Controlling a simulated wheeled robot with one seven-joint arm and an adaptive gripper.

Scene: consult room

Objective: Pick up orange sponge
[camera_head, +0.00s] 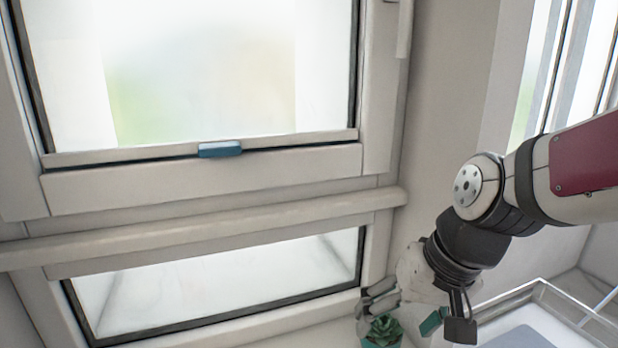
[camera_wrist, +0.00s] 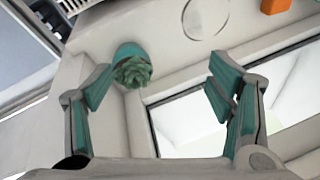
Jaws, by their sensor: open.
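An orange block (camera_wrist: 275,6), which looks like the sponge, is cut off by the top edge of the wrist view, to the right. It lies on a pale surface, and I cannot see it in the head view. My gripper (camera_wrist: 160,82) is open, with nothing between its teal-padded fingers. The orange block is beyond the fingers, well apart from them. In the head view my gripper (camera_head: 405,311) is low at the right of the window, close to a small plant.
A green succulent (camera_head: 383,329) in a teal pot is beside my gripper; it also shows near the left finger in the wrist view (camera_wrist: 133,70). A clear-walled tray (camera_head: 540,290) is at lower right. A blue block (camera_head: 220,149) is on the window frame. A faint round outline (camera_wrist: 205,35) lies left of the orange block.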

